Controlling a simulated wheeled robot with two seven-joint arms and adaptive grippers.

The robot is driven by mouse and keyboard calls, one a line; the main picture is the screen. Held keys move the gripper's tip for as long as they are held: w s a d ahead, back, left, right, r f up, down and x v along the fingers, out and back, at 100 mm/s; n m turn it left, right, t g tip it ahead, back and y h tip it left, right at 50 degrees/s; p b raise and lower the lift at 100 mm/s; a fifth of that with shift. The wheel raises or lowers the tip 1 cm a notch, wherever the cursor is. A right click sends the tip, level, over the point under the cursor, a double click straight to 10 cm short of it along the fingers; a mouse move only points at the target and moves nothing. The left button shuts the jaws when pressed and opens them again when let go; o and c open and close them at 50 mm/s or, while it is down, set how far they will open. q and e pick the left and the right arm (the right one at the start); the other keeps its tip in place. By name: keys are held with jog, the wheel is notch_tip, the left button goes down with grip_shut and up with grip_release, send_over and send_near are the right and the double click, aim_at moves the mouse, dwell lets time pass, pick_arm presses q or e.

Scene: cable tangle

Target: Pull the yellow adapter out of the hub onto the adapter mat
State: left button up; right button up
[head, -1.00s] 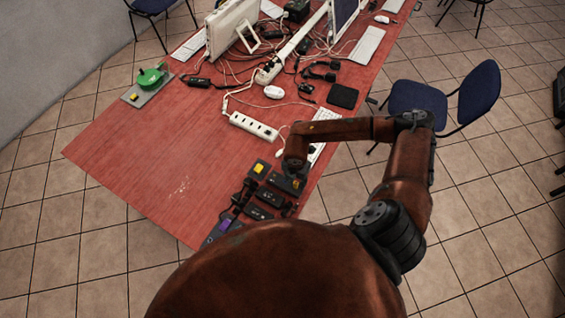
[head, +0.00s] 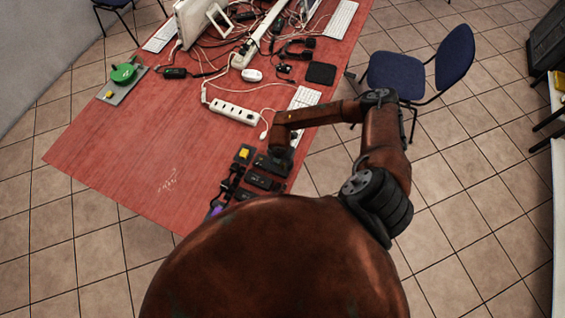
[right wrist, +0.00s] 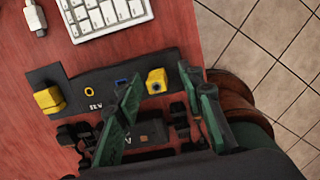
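A yellow adapter-like block (right wrist: 157,81) with a dark round hole sits at the right part of a dark hub strip (right wrist: 110,88), beside a blue port and a yellow ring. A second yellow block (right wrist: 47,100) sits on a dark square pad (right wrist: 42,78) at the strip's left; it also shows in the head view (head: 244,153). My right gripper (right wrist: 162,82) is open, its green fingers on either side of the holed block with gaps visible. In the head view my right gripper (head: 277,160) covers that block. My left gripper is not in view.
A white keyboard (right wrist: 105,12) lies just beyond the hub strip. Several dark adapters (head: 264,180) lie nearer me. A white power strip (head: 233,112) and tangled cables lie farther back. The left part of the red table (head: 130,150) is mostly clear.

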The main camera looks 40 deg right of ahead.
jog(key=shift+w+f, duration=0.1)
jog(key=shift+w, duration=0.15)
jog(key=shift+c, duration=1)
jog(key=shift+s, duration=0.15)
grip_shut()
